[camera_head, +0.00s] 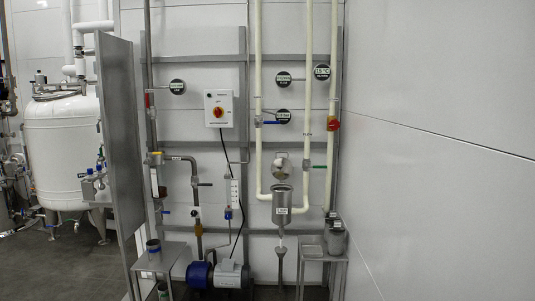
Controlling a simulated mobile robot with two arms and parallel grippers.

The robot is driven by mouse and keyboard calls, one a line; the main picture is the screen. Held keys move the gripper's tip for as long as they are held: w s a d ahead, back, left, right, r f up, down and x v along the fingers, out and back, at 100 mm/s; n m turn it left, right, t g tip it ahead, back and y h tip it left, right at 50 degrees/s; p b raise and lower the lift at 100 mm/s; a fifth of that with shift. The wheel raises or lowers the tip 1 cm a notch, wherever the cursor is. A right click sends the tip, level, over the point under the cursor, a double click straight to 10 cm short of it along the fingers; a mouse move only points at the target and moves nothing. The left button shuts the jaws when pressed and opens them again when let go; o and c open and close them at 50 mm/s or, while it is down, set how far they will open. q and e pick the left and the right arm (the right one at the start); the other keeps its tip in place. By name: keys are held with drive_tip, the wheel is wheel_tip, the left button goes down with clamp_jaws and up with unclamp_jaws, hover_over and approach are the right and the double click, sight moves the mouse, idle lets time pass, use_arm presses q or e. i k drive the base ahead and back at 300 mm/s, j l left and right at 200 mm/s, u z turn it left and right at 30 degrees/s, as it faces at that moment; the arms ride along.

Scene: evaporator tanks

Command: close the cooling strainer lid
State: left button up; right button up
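A steel cup-shaped vessel (282,206), which looks like the strainer, hangs on the cream pipework at the middle of the wall. A small label sits on its front. A round steel disc (280,170), which looks like its lid, stands tilted up above the vessel's rim, so the lid appears open. The hinge between them is too small to make out. Neither of my grippers is in view.
A grey panel (118,130) stands out from the wall on the left. A blue and grey pump (215,275) sits on the floor. Low metal stands (317,251) flank the pipework, with a grey container (336,240) on the right one. The floor (60,262) at left is clear.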

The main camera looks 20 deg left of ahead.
sight(282, 168)
drive_tip(key=i+l+u, duration=0.15)
drive_tip(key=i+u, duration=0.3)
drive_tip(key=i, duration=1.3)
drive_tip(key=i+j+z, duration=0.1)
drive_tip(key=i+z, duration=0.25)
drive_tip(key=i, duration=0.25)
